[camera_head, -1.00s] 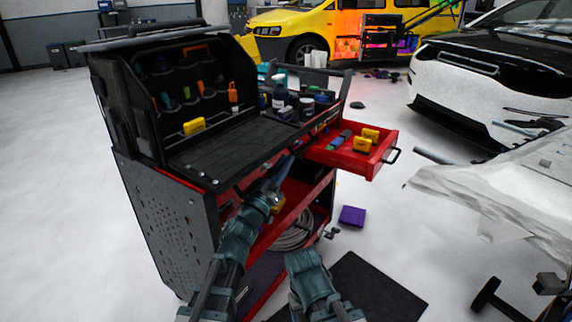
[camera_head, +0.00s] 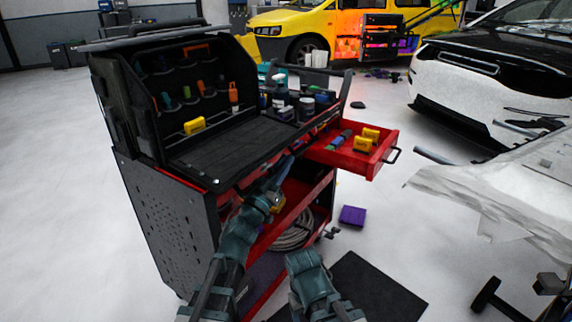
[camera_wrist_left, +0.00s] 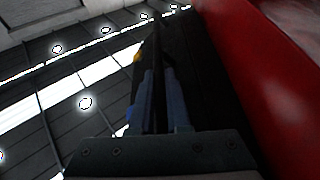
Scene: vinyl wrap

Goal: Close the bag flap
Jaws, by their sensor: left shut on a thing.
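The black tool bag (camera_head: 127,105) stands open on top of the red and black cart. Its flap (camera_head: 230,148) lies folded down flat toward the front. Tools sit in the pockets of the upright back panel. My left gripper (camera_head: 284,167) is at the front edge of the flap, near its right corner. In the left wrist view the fingers (camera_wrist_left: 157,85) are closed together on a dark edge beside a dark panel, which seems to be the flap; the exact contact is hard to see. My right gripper does not show; only part of my other arm is at the bottom.
An open red drawer (camera_head: 345,152) with yellow items sticks out right of the bag. Bottles (camera_head: 281,95) stand behind the flap on the cart top. A purple block (camera_head: 352,215) and a black mat (camera_head: 375,288) lie on the floor. A white car is at right.

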